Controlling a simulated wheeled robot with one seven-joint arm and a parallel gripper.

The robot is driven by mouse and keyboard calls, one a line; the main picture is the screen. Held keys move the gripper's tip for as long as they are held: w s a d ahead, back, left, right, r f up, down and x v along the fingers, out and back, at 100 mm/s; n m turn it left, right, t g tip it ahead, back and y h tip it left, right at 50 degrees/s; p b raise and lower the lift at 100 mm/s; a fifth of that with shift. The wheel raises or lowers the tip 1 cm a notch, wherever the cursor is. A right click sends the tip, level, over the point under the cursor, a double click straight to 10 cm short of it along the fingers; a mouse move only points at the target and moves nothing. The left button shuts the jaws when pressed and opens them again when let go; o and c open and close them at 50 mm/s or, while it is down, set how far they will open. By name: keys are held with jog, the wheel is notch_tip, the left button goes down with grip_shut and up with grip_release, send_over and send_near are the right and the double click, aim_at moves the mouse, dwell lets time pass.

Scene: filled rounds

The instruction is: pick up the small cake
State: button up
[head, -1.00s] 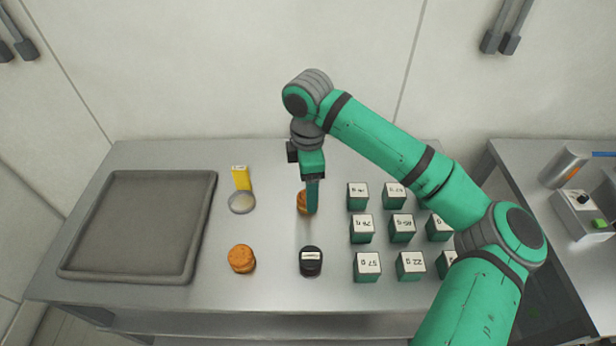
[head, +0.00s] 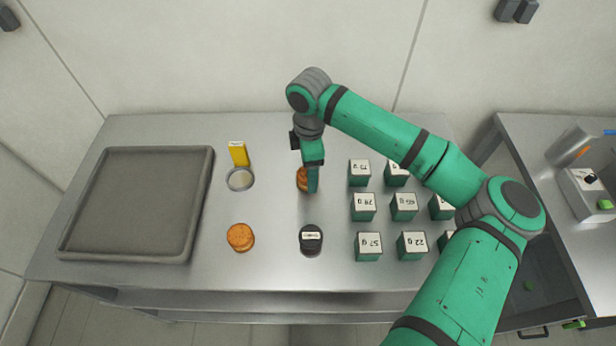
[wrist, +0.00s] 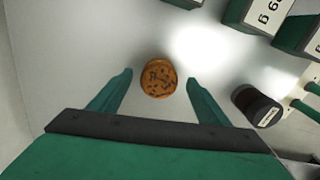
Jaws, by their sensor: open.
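A small round brown cake (head: 302,177) with dark spots on top stands on the steel table, partly hidden by my gripper in the head view. In the wrist view the spotted cake (wrist: 158,77) is whole and lies just ahead of the gap between the fingers, with clear space on both sides. My gripper (head: 312,188) points down at it. Its two green fingers (wrist: 160,80) are apart and nothing is held. I cannot tell the height of the fingertips. A second round orange-brown cake (head: 240,237) stands farther left and nearer.
A dark labelled jar (head: 311,239) stands in front of the gripper. Several green boxes with weight labels (head: 363,207) stand to the right. A round dish (head: 240,179), a yellow block (head: 238,153) and a grey tray (head: 203,205) are left. The table between is bare.

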jog(key=shift+f, duration=1.4)
jog(key=shift+c, duration=0.7)
jog(key=c, duration=0.7)
jog(key=shift+r, duration=0.1)
